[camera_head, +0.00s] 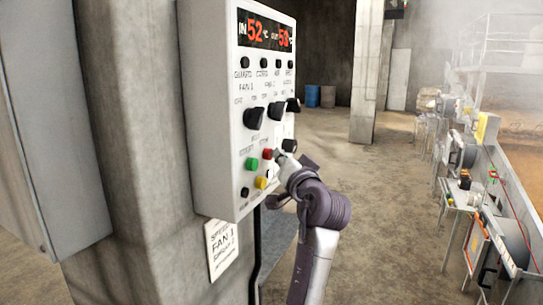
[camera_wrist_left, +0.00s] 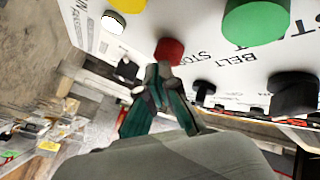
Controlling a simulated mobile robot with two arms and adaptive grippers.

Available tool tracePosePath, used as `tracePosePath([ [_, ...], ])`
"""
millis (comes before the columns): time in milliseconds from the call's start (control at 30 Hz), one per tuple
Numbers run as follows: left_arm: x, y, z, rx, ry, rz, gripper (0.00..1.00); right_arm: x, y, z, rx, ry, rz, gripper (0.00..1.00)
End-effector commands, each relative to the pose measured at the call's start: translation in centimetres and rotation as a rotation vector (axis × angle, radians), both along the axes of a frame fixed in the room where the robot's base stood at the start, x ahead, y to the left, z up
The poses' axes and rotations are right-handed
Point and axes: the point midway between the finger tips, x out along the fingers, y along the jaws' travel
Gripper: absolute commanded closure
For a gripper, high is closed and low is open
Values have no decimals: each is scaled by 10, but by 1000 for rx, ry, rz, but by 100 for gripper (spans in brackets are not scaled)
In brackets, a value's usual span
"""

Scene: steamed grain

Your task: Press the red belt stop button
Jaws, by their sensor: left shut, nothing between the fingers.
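The red belt stop button (camera_head: 267,154) sits low on the white control panel (camera_head: 214,110), beside a green button (camera_head: 251,163) and above a yellow one (camera_head: 261,183). In the left wrist view the red button (camera_wrist_left: 169,50) is next to the printed words "BELT STOP". My left gripper (camera_head: 279,157) is shut and empty, with its fingertips right in front of the red button. In the left wrist view its tips (camera_wrist_left: 160,72) overlap the button's edge. I cannot tell whether they touch it. My right gripper is not in view.
Several black knobs (camera_head: 254,117) stick out of the panel above the buttons. The panel hangs on a concrete pillar (camera_head: 130,130) with a paper sign (camera_head: 221,248) below. Open floor (camera_head: 370,200) lies to the right, then a row of machinery (camera_head: 480,200).

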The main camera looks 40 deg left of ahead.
Motion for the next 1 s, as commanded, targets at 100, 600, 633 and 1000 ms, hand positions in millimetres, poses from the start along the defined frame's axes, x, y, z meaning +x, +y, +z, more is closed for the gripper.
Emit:
tracePosePath([
  [100,2,-7,-1,0,0,-1,100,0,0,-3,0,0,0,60],
  [600,4,-16,-1,-1,0,-1,100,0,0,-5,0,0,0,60],
  [633,5,-18,-1,-1,0,-2,100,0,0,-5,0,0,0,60],
  [1000,13,-54,-2,-1,0,-2,100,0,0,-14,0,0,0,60],
])
